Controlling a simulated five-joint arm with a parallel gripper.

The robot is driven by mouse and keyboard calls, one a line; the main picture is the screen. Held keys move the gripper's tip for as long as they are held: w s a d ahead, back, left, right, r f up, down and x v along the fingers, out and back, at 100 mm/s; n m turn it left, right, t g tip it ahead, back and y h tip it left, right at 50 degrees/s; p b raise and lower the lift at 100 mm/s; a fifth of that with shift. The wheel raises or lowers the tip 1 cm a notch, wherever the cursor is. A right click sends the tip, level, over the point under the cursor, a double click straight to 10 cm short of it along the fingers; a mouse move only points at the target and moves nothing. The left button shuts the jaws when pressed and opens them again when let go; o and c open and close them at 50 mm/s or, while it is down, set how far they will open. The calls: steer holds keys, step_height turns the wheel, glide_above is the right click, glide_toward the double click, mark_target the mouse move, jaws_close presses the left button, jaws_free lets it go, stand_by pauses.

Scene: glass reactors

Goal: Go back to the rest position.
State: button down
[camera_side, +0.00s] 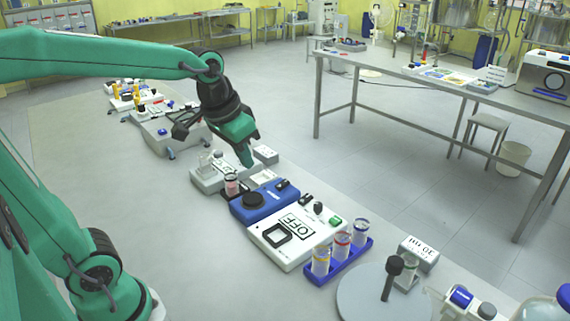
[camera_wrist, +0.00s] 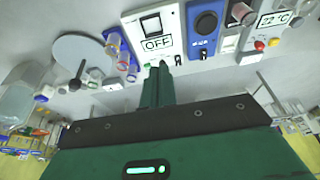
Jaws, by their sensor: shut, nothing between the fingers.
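My gripper (camera_side: 248,160) hangs over the row of bench devices in the side view, pointing down, above the grey device (camera_side: 208,182) and near the blue device with a black round top (camera_side: 247,214). The fingers are together with nothing between them. In the wrist view my gripper (camera_wrist: 160,70) also shows shut, its green fingers side by side below the white device marked OFF (camera_wrist: 171,20). I cannot tell the exact height of the fingertips above the devices.
A blue rack (camera_side: 352,262) holds several vials with coloured bands beside the white OFF device. A grey round plate with a dark post (camera_side: 355,305) stands at the front right. A steel table (camera_side: 395,72) stands behind, across open floor. Bare bench (camera_side: 190,255) lies left of the devices.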

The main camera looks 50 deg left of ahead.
steer(key=s+d+f+t, duration=0.1)
steer(key=s, duration=0.8)
steer(key=shift+s+f+t, duration=0.25)
steer(key=shift+s+t, duration=0.1)
steer(key=shift+t, duration=0.05)
stand_by(0.6)
